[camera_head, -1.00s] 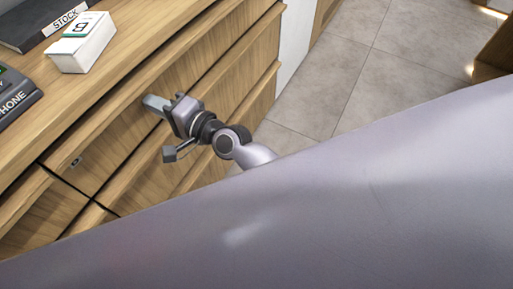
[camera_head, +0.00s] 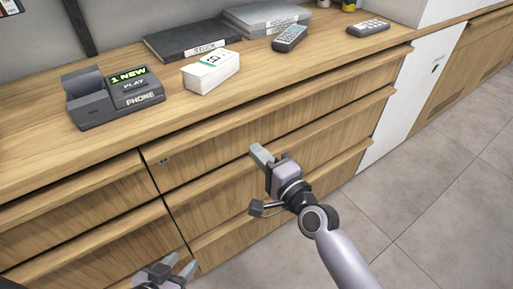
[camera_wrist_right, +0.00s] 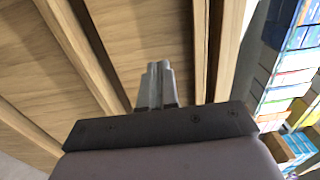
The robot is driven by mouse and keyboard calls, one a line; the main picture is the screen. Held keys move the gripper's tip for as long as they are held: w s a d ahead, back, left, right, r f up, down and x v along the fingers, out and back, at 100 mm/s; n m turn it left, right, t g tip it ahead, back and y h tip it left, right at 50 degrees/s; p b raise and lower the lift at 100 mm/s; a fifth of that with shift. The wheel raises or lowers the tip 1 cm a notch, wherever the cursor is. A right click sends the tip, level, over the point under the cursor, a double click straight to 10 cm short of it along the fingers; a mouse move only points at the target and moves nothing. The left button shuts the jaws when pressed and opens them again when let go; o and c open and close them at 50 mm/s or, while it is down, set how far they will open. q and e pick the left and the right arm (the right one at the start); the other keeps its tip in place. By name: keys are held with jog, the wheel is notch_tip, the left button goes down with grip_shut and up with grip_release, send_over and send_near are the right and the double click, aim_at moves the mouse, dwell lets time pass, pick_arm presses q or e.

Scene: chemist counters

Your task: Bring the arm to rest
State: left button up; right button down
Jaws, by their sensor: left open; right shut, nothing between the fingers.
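My right gripper (camera_head: 259,154) is shut and empty in front of the wooden drawer fronts, its fingertips pointing at the upper right drawer (camera_head: 215,163). Whether it touches the wood cannot be told. In the right wrist view its two fingers (camera_wrist_right: 159,80) lie together with nothing between them, with wooden drawer fronts beyond. My right arm (camera_head: 345,262) comes in from the bottom right of the head view. My left gripper (camera_head: 178,268) is open and empty at the bottom edge, low in front of the drawers, partly cut off by the frame.
All drawers look closed. Tiled floor (camera_head: 440,220) is free at right. The wrist view shows shelved boxes (camera_wrist_right: 290,70).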

jog(key=v, duration=0.8)
jog(key=s+d+f+n+g+h, duration=0.4)
jog(key=s+d+f+n+h, duration=0.4)
jog(key=s+d+f+n, duration=0.6)
jog(key=d+r+m+p, duration=0.1)
jog(key=d+r+p, duration=0.2)
jog(key=r+p, duration=0.5)
jog(key=p, duration=0.4)
jog(key=shift+d+h+p, duration=0.35)
jog(key=shift+d+h, duration=0.05)
